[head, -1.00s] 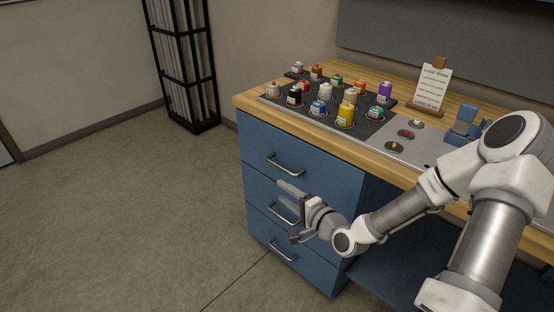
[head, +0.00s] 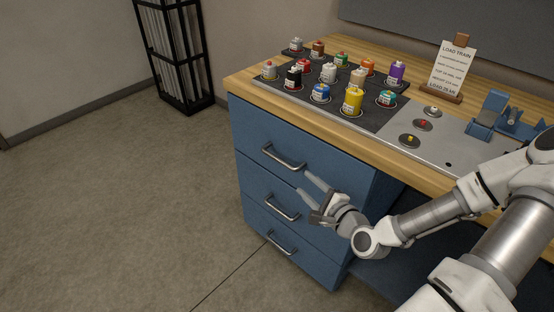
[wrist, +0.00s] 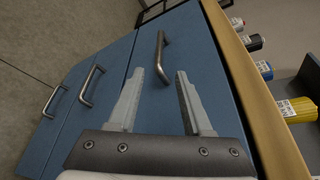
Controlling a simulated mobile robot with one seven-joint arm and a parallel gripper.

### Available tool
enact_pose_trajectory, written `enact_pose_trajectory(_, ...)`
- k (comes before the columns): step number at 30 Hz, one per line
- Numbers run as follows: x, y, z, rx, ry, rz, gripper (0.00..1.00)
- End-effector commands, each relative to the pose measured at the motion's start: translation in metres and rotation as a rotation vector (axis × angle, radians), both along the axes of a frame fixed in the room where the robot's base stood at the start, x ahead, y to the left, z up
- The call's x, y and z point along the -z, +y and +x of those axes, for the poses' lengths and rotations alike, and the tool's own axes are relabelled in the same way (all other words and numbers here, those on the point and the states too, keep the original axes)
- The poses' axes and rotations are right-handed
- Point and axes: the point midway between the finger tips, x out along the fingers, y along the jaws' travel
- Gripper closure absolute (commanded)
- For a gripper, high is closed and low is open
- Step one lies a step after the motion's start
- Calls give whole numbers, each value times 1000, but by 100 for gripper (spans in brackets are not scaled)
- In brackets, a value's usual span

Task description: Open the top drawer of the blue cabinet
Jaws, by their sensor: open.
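The blue cabinet (head: 246,215) stands under the wooden worktop and has three drawers, each with a metal bar handle. The top drawer (head: 335,172) looks shut, and its handle (head: 283,158) is clear. My gripper (head: 308,184) is open and empty in front of the cabinet, to the lower right of the top handle. In the wrist view, my gripper (wrist: 158,78) has its two fingers spread over the top drawer's face. The top handle (wrist: 162,58) lies just beyond the fingertips, nearer the left finger; I cannot tell the exact gap.
The worktop (head: 240,84) holds a dark tray of several coloured bottles, a sign (head: 452,68) and a blue fixture (head: 490,112). The middle handle (head: 282,208) and bottom handle (head: 281,243) are below. The floor left of the cabinet is clear.

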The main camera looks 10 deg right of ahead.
Motion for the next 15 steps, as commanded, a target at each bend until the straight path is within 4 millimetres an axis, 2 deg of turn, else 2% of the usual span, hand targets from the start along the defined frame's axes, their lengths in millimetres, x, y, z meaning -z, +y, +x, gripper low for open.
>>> enact_pose_trajectory(1, 6, 1, 4, -1, -2, -2, 50)
enact_pose_trajectory(7, 10, 8, 20, -3, -3, -3, 50)
enact_pose_trajectory(15, 20, 26, 75, -5, -3, -1, 50)
